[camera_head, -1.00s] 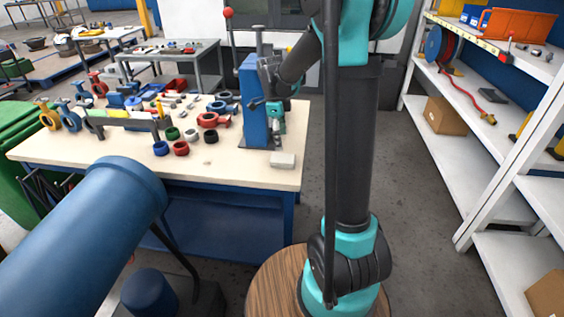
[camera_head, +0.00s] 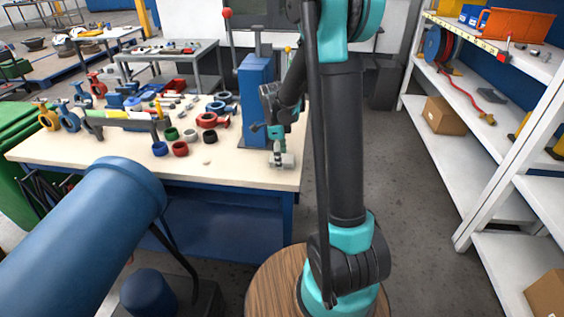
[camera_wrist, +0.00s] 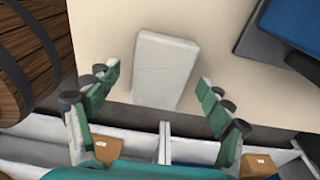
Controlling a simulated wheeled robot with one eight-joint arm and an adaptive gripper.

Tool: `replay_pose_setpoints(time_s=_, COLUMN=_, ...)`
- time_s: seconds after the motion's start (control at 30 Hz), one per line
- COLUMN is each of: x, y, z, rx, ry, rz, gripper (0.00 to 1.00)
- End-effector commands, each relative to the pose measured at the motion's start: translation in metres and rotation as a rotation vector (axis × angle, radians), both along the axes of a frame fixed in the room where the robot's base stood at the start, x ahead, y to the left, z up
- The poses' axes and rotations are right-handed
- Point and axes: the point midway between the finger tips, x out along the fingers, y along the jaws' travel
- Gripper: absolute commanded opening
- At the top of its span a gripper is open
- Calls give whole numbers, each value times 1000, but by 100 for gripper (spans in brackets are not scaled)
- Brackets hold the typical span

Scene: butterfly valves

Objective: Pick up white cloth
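The white cloth (camera_wrist: 166,70) is a pale, folded block lying on the wooden tabletop, near the front right corner of the workbench (camera_head: 235,172). In the head view the cloth (camera_head: 288,161) is partly hidden by my gripper (camera_head: 280,157). In the wrist view my gripper (camera_wrist: 158,86) is open, with one green-padded finger to the left and one to the right of the cloth. The cloth lies between and slightly beyond the fingertips. I see no contact between the fingers and the cloth.
A blue press (camera_head: 256,100) stands on the bench just behind my gripper. Red, blue, green and black valve rings (camera_head: 208,120) lie to the left. A blue pipe (camera_head: 85,235) is at the front left. White shelves (camera_head: 480,150) stand at the right, with open floor between.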

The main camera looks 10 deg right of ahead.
Motion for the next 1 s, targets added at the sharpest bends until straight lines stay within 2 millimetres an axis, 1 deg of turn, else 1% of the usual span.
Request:
replay_pose_setpoints(time_s=0.03, x=0, y=0, z=0, rx=0, ry=0, rz=0, gripper=75)
replay_pose_setpoints(time_s=0.4, x=0, y=0, z=0, rx=0, ry=0, rz=0, gripper=30)
replay_pose_setpoints(time_s=0.43, x=0, y=0, z=0, rx=0, ry=0, rz=0, gripper=30)
replay_pose_setpoints(time_s=0.47, x=0, y=0, z=0, rx=0, ry=0, rz=0, gripper=26)
replay_pose_setpoints(time_s=0.67, x=0, y=0, z=1, rx=0, ry=0, rz=0, gripper=25)
replay_pose_setpoints(time_s=0.77, x=0, y=0, z=5, rx=0, ry=0, rz=0, gripper=25)
replay_pose_setpoints(time_s=0.87, x=0, y=0, z=13, rx=0, ry=0, rz=0, gripper=25)
replay_pose_setpoints(time_s=0.97, x=0, y=0, z=27, rx=0, ry=0, rz=0, gripper=25)
replay_pose_setpoints(time_s=1.0, x=-1, y=0, z=35, rx=0, ry=0, rz=0, gripper=25)
